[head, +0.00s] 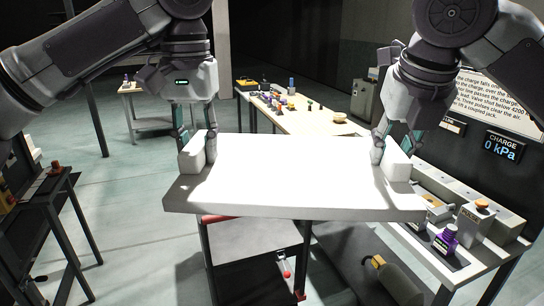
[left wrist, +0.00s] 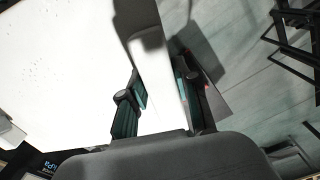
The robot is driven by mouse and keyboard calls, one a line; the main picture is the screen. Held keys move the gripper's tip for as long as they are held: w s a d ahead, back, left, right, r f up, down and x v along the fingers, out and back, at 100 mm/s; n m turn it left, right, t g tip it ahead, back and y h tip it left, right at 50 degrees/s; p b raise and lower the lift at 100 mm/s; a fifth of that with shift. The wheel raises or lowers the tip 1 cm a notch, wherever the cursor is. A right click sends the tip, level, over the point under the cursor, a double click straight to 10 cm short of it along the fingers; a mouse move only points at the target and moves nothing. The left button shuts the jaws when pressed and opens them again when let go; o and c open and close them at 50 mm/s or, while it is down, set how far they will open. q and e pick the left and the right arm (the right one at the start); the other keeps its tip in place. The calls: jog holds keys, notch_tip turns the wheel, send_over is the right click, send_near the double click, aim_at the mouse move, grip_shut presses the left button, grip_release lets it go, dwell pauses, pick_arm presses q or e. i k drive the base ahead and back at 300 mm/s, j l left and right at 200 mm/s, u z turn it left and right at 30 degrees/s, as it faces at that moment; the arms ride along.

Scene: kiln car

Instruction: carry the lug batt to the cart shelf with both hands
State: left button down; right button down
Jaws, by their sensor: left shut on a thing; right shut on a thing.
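The lug batt (head: 290,175) is a wide white slab with a raised block-shaped lug at its left and right ends. It looks about level in the head view. My left gripper (head: 196,148) is shut on the left lug, with one finger on each side of it in the left wrist view (left wrist: 165,95). My right gripper (head: 388,145) is shut on the right lug. A dark-legged stand with red parts (head: 303,262) shows below the slab. Whether the slab touches it is hidden. I cannot tell which surface is the cart shelf.
A long table (head: 320,121) with many small items stands behind the slab. A dark side table (head: 45,190) stands at the left. Open floor lies between.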

aim_at(250, 233)
jog(key=i, duration=1.2)
jog(key=i+u, duration=0.1)
jog(key=i, duration=0.45)
jog(key=i+l+u, duration=0.1)
jog(key=i, duration=0.45)
jog(key=i+l+u, duration=0.1)
jog(key=u, duration=0.5)
